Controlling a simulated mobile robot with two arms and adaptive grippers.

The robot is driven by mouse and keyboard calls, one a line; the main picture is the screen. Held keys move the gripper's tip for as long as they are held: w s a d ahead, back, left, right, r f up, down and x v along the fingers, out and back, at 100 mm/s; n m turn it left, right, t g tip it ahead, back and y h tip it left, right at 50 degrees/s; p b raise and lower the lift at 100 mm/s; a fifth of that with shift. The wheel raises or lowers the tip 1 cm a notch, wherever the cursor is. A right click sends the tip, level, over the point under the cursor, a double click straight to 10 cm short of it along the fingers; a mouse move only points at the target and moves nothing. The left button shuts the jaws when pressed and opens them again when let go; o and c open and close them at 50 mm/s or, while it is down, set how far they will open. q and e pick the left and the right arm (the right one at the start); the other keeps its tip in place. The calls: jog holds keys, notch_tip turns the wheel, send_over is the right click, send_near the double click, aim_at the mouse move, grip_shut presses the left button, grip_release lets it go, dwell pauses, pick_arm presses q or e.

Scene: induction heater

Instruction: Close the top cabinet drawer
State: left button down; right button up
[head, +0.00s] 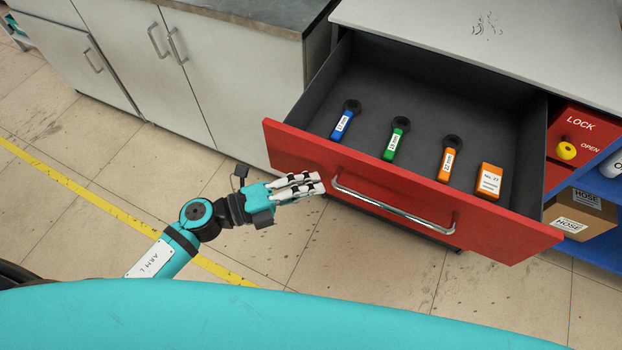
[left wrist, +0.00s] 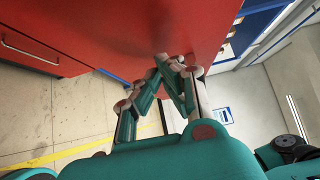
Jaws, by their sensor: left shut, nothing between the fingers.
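The top cabinet drawer (head: 300,158) has a red front and a dark grey inside, and it is pulled far out of the cabinet. A silver bar handle (head: 395,209) runs across its front. My left gripper (head: 318,184) is shut and empty. Its fingertips are at the red front, just left of the handle's left end; I cannot tell whether they touch. In the left wrist view the shut fingers (left wrist: 168,62) point at the red front (left wrist: 120,30), which fills the upper left. My right gripper is in neither view.
In the drawer lie a blue (head: 345,120), a green (head: 396,138) and an orange (head: 448,157) labelled tool, and an orange box (head: 489,181). A red lock panel with a yellow knob (head: 566,151) and blue shelves with boxes (head: 578,215) stand right. Floor before the drawer is clear.

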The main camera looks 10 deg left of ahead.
pick_arm(q)
jog(key=shift+w+d, duration=0.1)
jog(key=shift+w, duration=0.2)
